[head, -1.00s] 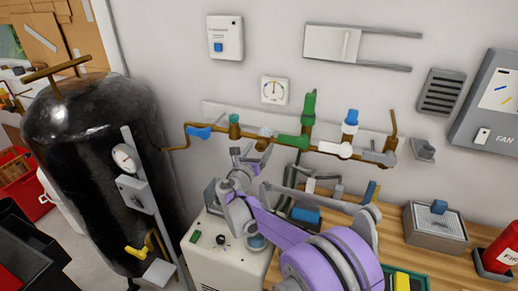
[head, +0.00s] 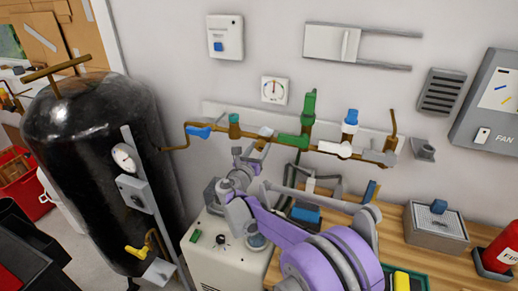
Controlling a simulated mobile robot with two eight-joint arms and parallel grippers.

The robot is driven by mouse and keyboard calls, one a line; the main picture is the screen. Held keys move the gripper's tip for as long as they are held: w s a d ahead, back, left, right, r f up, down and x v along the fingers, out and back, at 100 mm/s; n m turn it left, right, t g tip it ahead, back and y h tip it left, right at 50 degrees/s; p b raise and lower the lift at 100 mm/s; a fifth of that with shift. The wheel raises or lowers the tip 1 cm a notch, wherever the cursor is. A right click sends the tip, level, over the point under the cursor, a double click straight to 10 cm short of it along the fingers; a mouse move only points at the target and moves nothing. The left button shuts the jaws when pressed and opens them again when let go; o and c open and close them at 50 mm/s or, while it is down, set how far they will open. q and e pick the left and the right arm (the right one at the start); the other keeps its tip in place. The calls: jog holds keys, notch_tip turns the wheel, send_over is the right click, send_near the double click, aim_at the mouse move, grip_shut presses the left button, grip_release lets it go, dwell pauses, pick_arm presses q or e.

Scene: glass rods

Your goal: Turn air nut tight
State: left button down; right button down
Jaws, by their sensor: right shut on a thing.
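A brown pipe (head: 282,140) runs along the wall rail, with green, blue, white and grey fittings on it. My right gripper (head: 250,153) comes up from the lower right on a purple and grey arm. Its fingers are shut at a small brass piece under the left part of the pipe, beside a grey fitting (head: 265,132). This piece appears to be the air nut, but the fingers mostly hide it, so I cannot tell how its threads sit. My left gripper is not in view.
A large black tank (head: 85,150) stands at the left. A cream box (head: 212,258) with a green switch and black knob is below the gripper. A grey box (head: 436,226) and red extinguisher (head: 503,250) are on the right.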

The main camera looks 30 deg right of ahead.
jog(key=m, duration=1)
jog(key=shift+m+p, duration=0.3)
jog(key=shift+p, duration=0.1)
dwell(0.4)
jog(key=shift+c, duration=1.5)
grip_release()
jog(key=shift+s, duration=0.1)
jog(key=b+v, duration=0.1)
jog(key=v, duration=0.9)
jog(key=shift+s+a, duration=0.2)
jog(key=shift+s, duration=0.05)
